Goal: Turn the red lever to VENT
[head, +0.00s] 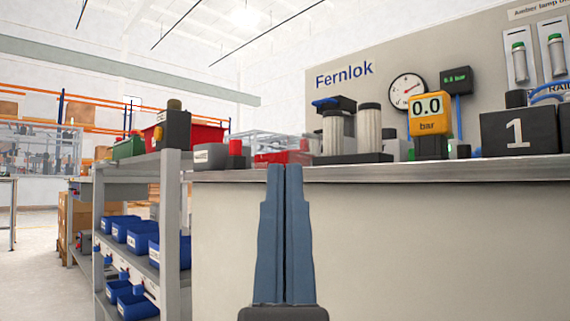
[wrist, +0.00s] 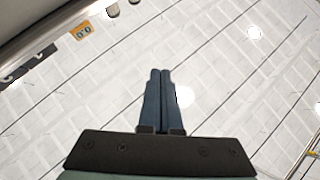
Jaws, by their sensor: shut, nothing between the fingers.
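My gripper (head: 285,170) points upward in front of the bench in the head view, its two blue fingers pressed together with nothing between them. In the wrist view my gripper (wrist: 160,73) is also shut, seen against the ceiling. I cannot make out a red lever or a VENT label in either view. A small red part (head: 236,148) stands by a grey labelled box at the bench's left end; I cannot tell what it is. The fingertips appear near the bench edge, touching nothing visible.
The bench (head: 400,235) fills the right. A shelf with blue bins (head: 138,236) stands left; floor further left is open.

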